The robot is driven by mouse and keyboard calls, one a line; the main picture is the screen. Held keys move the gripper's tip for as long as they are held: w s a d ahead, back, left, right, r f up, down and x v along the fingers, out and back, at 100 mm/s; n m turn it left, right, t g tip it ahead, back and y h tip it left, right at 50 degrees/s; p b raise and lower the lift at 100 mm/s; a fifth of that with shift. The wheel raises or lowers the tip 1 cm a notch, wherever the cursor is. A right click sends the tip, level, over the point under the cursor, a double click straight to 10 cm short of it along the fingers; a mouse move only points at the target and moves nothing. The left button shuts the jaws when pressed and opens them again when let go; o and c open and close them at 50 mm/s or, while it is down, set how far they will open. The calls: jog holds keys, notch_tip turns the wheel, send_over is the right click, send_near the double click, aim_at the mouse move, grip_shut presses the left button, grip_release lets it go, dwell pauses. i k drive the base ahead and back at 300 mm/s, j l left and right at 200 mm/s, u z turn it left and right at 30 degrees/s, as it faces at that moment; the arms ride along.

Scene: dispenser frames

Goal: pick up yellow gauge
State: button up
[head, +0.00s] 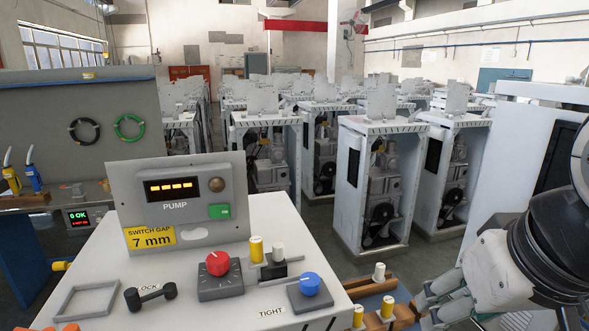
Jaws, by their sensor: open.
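Several small yellow cylinders with pale tops could be the yellow gauge, and I cannot tell which one it is. One yellow cylinder (256,250) stands upright on the white panel beside a black switch with a white knob (278,255). Two more, a right yellow cylinder (387,307) and a left yellow cylinder (358,317), stand at a wooden rack at the lower right. My gripper (428,304) is at the lower right, just right of the rack. It is open, with its fingers partly cut off by the frame, and nothing shows between them.
The white panel (150,290) carries a red knob (217,264), a blue knob (309,284), a black lock handle (150,296) and an upright pump display (180,205). The wooden rack (370,287) adjoins its right side. White machine cabinets (350,185) stand behind. A blue-legged bench (40,245) is at left.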

aim_at(256, 260)
jog(key=i+u, duration=0.15)
jog(key=u, duration=0.3)
jog(key=i+l+u, duration=0.1)
jog(key=u, duration=0.35)
jog(key=i+l, duration=0.05)
